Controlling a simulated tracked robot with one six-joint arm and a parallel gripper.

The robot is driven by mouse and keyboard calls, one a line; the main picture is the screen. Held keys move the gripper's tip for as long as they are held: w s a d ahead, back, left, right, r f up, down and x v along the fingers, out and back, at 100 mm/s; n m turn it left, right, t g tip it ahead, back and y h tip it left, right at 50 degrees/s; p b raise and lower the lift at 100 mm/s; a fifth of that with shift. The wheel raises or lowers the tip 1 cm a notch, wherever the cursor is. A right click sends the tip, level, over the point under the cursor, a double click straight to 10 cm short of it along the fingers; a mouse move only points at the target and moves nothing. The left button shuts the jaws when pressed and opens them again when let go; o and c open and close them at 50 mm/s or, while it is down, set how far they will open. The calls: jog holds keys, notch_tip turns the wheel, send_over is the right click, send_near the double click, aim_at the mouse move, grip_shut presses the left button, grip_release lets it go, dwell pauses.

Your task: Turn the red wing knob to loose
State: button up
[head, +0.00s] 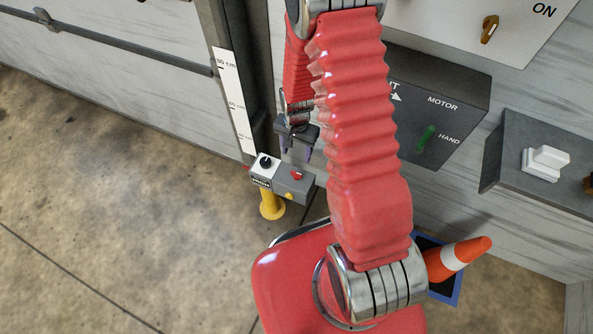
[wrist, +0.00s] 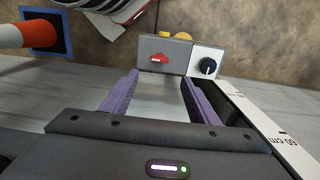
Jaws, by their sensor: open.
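The red wing knob (head: 297,175) is on the top of a grey box (head: 293,189) that stands on a yellow post (head: 271,207). In the wrist view the red wing knob (wrist: 159,59) is on the grey face, with its wing lying roughly left to right. My gripper (head: 296,148) is above the box in the head view. In the wrist view my gripper (wrist: 155,77) has its two purple fingers spread wide and empty, apart from the knob. The knob's base is too small to make out.
An orange and white cone (head: 458,258) stands on a blue-edged mat. The floor at left is clear.

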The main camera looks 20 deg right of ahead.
aim_at(296, 172)
jog(key=shift+f, duration=0.1)
jog(key=shift+f, duration=6.8)
jog(key=c, duration=1)
